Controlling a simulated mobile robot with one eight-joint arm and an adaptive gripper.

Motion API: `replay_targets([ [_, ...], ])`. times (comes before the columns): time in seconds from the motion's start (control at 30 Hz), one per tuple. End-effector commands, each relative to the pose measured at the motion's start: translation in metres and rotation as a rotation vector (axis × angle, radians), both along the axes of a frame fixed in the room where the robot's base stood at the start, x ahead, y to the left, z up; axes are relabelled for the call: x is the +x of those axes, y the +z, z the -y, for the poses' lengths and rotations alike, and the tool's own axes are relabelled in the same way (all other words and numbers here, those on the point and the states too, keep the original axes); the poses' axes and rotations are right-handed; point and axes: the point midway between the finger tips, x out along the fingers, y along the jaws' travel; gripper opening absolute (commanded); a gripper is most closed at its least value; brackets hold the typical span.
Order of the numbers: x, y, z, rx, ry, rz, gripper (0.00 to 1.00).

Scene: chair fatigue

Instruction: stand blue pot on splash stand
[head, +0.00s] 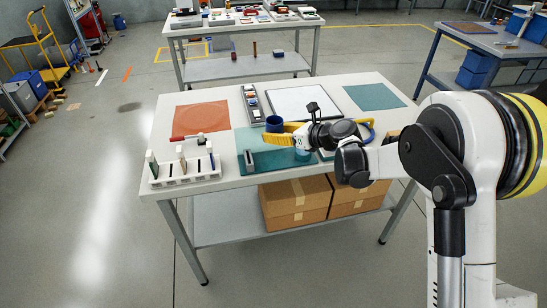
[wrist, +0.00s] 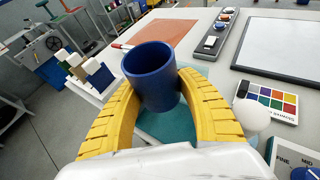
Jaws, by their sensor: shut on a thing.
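The blue pot (head: 273,121) is a dark blue round cup, open at the top. My gripper (head: 280,132) has its yellow fingers shut around the pot's sides. In the wrist view, the pot (wrist: 150,80) is slightly tilted in the picture between the two curved fingers. It is held over the front part of the table, above teal surfaces. A dark teal flat piece (head: 270,162) with a small grey upright part at its left end lies below my gripper. I cannot tell for sure whether this is the splash stand. My gripper and arm hide part of this area.
A red-handled tool (head: 185,138) lies by an orange mat (head: 201,116). A teal mat (head: 375,97) at back right is clear.

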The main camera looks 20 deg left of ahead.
Motion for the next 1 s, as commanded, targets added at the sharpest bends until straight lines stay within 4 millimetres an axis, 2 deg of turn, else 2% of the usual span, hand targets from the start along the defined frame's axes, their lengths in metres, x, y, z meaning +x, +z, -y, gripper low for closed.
replay_targets([
  [0.03, 0.000, -0.019, 0.000, 0.000, 0.000, 0.000, 0.05],
  [0.13, 0.000, -0.041, 0.000, 0.000, 0.000, 0.000, 0.05],
  [0.43, 0.000, -0.067, 0.000, 0.000, 0.000, 0.000, 0.05],
  [0.6, 0.000, -0.093, 0.000, 0.000, 0.000, 0.000, 0.05],
  [1.0, 0.000, -0.099, 0.000, 0.000, 0.000, 0.000, 0.05],
])
